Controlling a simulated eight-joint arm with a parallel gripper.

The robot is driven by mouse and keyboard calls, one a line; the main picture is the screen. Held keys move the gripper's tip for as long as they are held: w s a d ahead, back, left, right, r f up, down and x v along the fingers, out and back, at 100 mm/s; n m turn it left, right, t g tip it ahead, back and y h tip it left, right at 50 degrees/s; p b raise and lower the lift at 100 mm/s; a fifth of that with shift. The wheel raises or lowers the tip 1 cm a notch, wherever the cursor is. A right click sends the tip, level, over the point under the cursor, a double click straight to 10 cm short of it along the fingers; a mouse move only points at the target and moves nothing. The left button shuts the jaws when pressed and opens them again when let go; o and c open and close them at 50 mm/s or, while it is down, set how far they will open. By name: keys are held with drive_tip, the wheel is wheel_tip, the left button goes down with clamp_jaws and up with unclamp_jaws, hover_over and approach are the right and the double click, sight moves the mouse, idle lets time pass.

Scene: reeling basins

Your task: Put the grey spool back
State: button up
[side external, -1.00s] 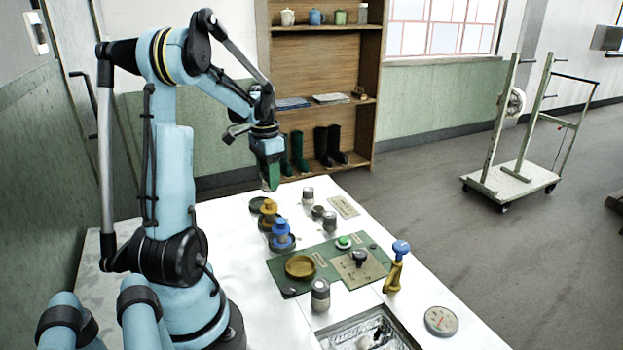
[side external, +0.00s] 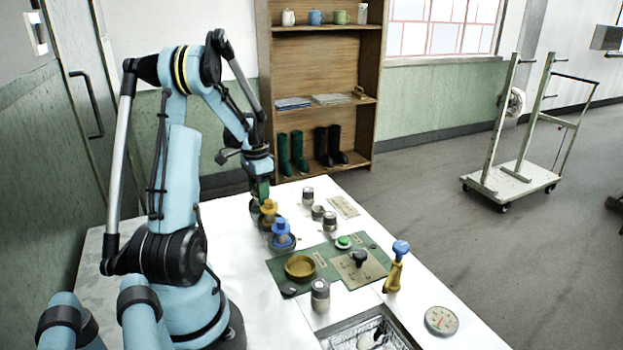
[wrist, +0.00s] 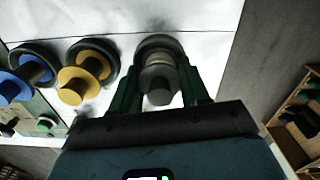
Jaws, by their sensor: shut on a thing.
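The grey spool (wrist: 160,78) is between my gripper's green fingers in the wrist view. My gripper (wrist: 160,66) is shut on it. A dark round base (wrist: 157,41) shows just beyond the spool, in line with it; I cannot tell whether they touch. In the side view my gripper (side external: 262,192) is low at the far left end of the white table, over that base, and hides most of the spool. The yellow spool (wrist: 73,86) and blue spool (wrist: 14,88) stand on similar round bases beside it; the blue one also shows in the side view (side external: 281,229).
Several grey cylinders (side external: 308,196) stand right of my gripper. A green board (side external: 325,262) with a brass dish (side external: 300,267) lies nearer the camera. A blue-topped yellow tool (side external: 398,262), a dial (side external: 441,321) and a metal basin (side external: 362,330) are farther forward.

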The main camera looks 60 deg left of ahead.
drive_tip(key=shift+f, duration=0.15)
drive_tip(key=o, duration=1.1)
drive_tip(key=shift+o, duration=0.2)
wheel_tip(320, 180, up, 12)
drive_tip(key=shift+r, duration=0.1)
drive_tip(key=w+d+r+t+y, duration=0.1)
drive_tip(key=w+d+r, duration=0.1)
drive_tip(key=w+d, duration=0.6)
drive_tip(key=s+d+f+m+t+h, duration=0.1)
drive_tip(key=d+t, duration=0.5)
drive_tip(key=d, duration=2.2)
drive_tip(key=shift+f+m, duration=0.4)
drive_tip(key=shift+f, duration=0.15)
